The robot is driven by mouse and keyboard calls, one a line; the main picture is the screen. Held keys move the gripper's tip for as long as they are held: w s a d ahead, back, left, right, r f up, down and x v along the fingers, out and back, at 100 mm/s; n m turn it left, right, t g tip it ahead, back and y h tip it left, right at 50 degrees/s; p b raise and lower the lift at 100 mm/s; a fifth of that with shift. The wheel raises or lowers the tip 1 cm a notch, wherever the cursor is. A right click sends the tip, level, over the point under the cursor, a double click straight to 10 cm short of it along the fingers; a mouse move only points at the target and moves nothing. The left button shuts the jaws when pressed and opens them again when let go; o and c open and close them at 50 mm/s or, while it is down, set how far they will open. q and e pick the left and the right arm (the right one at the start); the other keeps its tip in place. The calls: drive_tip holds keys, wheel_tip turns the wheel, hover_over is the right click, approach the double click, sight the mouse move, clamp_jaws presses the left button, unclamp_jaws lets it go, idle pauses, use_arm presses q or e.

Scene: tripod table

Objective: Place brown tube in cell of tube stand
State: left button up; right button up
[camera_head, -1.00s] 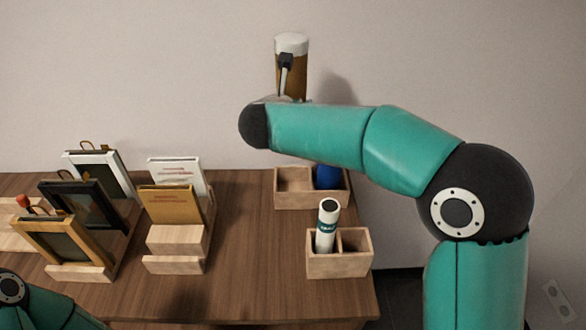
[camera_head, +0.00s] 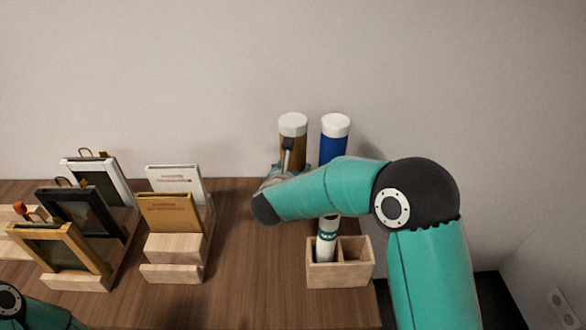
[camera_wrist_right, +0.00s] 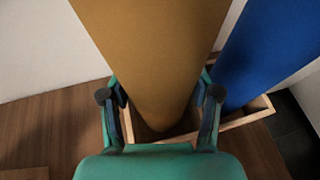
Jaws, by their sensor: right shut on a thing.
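The brown tube (camera_head: 293,155) with a white cap stands upright at the back of the table, and it fills the middle of the right wrist view (camera_wrist_right: 150,60). My right gripper (camera_wrist_right: 160,105) is shut on it, a finger on each side. In the right wrist view its lower end is at the left cell of the rear wooden tube stand (camera_wrist_right: 250,115); whether it touches the cell floor is hidden. The blue tube (camera_head: 334,140) stands in the right cell of that stand. In the head view my right arm hides the rear stand. My left gripper is out of view.
A front wooden stand (camera_head: 340,275) holds a white tube (camera_head: 327,240) in its left cell; its right cell is empty. Book holders (camera_head: 172,272) and picture frames (camera_head: 75,215) stand at the left. The table between them and the stands is clear.

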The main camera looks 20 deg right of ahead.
drive_tip(key=o, duration=1.3)
drive_tip(key=shift+r, duration=0.1)
drive_tip(key=b+v, duration=0.2)
drive_tip(key=v, duration=1)
